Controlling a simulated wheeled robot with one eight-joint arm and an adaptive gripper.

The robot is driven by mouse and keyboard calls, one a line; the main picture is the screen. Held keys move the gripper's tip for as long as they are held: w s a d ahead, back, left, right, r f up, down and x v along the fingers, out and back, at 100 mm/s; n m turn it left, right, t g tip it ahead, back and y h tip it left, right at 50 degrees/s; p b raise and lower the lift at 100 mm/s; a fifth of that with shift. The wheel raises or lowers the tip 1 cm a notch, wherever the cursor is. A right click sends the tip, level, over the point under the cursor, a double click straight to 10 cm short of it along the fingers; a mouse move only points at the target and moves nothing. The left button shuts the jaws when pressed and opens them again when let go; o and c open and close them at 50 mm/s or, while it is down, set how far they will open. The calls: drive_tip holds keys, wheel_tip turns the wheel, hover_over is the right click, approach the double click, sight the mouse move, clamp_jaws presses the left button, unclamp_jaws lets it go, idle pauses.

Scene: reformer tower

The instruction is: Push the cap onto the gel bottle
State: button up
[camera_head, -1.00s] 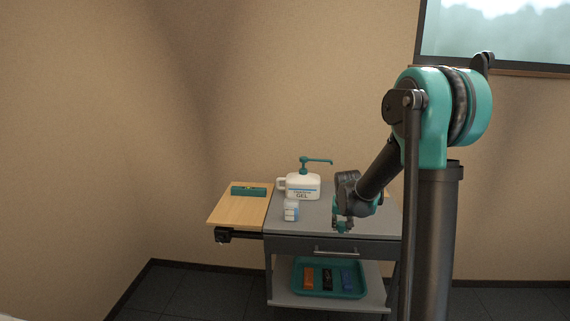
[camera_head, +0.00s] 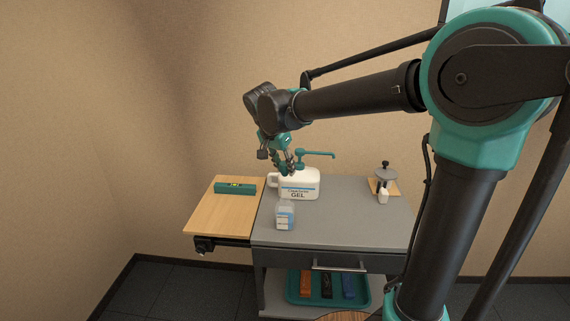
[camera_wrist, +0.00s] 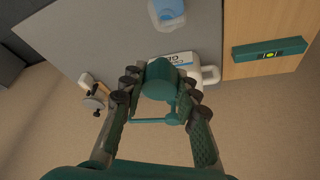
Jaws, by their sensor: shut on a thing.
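My gripper (camera_head: 294,166) is above the table near the pump. In the wrist view its fingertips (camera_wrist: 160,82) are shut on a teal round cap (camera_wrist: 160,72). A small clear bottle (camera_head: 285,216) with blue in its lower part stands upright on the table's front left. It shows at the top edge of the wrist view (camera_wrist: 168,12), apart from the cap. Whether its mouth is open is too small to tell. Behind it stands a white jug (camera_head: 305,183) marked GEL with a teal pump (camera_head: 318,153), partly covered by my gripper in the wrist view.
A wooden side board (camera_head: 212,215) holds a teal spirit level (camera_head: 236,188). A small stand with a dark round top (camera_head: 385,173) is at the table's back right. A teal tray (camera_head: 296,297) with coloured items is on the lower shelf. The middle right of the grey top (camera_head: 350,210) is clear.

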sight(287, 198)
drive_tip(key=shift+f, duration=2)
drive_tip(key=shift+f, duration=0.1)
drive_tip(key=shift+f, duration=2.4)
drive_tip(key=shift+f, duration=0.35)
drive_tip(key=o, duration=0.8)
drive_tip(key=shift+o, duration=0.2)
drive_tip(key=shift+r, duration=3)
